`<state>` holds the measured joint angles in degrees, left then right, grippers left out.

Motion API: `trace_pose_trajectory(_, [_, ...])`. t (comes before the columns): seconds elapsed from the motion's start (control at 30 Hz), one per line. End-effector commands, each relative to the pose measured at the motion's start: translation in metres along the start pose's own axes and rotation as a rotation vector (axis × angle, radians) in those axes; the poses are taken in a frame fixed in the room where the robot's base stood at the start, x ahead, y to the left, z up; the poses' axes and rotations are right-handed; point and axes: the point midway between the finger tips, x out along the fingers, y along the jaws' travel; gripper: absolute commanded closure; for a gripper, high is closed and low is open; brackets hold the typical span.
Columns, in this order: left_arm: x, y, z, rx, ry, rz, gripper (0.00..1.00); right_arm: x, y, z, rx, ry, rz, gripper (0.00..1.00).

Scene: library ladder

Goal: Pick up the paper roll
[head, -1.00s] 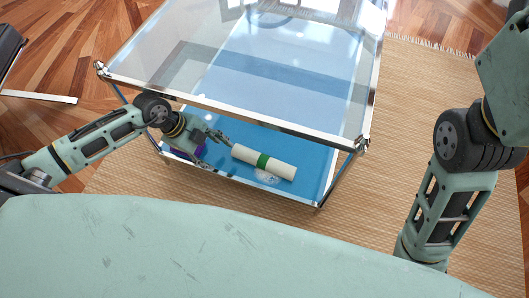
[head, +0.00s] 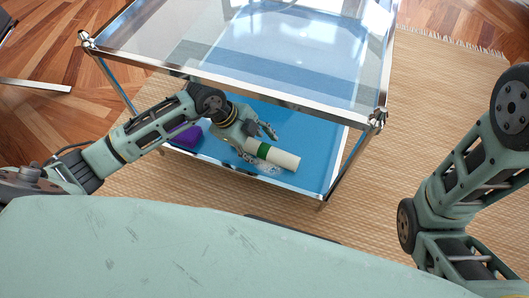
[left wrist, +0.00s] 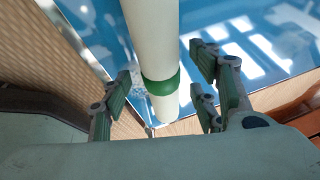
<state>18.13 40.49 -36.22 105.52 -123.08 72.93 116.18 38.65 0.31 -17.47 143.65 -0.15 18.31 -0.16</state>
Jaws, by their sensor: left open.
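The paper roll (head: 285,160) is a cream cylinder with a green band. It lies on the blue lower shelf (head: 310,127) of a glass and chrome table. My left gripper (head: 258,146) is open at the roll, and its hand hides the roll's left end in the head view. In the left wrist view the roll (left wrist: 155,45) runs between the spread fingers of the left gripper (left wrist: 163,85), with gaps visible on both sides. My right arm shows at the right of the head view, but its gripper is out of view.
The glass top (head: 270,50) with its chrome front rail (head: 270,97) lies above the shelf, close to my left arm. A purple object (head: 184,138) sits on the shelf left of the hand. A woven mat (head: 430,100) lies around the table.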

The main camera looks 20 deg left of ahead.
Motion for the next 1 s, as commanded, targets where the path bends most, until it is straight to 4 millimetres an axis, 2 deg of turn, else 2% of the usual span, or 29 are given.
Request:
trace_pose_trajectory(0.03, [0.0080,0.0003,0.0012,0.000,0.000,-0.001,0.45,-0.0068,-0.0014,-0.0023,0.000,0.000,0.000,0.60])
trace_pose_trajectory(0.13, [0.0109,-0.0001,0.0009,0.000,-0.001,-0.001,0.45,-0.0081,-0.0016,-0.0027,0.000,0.000,0.000,0.60])
trace_pose_trajectory(0.37, [0.0100,-0.0003,0.0003,0.000,-0.001,0.000,0.45,0.0003,-0.0001,0.0002,-0.001,0.002,-0.002,0.60])
trace_pose_trajectory(0.9, [0.0100,0.0000,0.0004,0.000,-0.001,0.000,0.92,-0.0009,-0.0002,0.0000,0.000,0.001,-0.001,0.60])
trace_pose_trajectory(1.0, [0.0097,-0.0004,0.0002,0.000,0.000,-0.001,0.97,-0.0010,-0.0002,0.0000,0.000,0.000,-0.001,0.60])
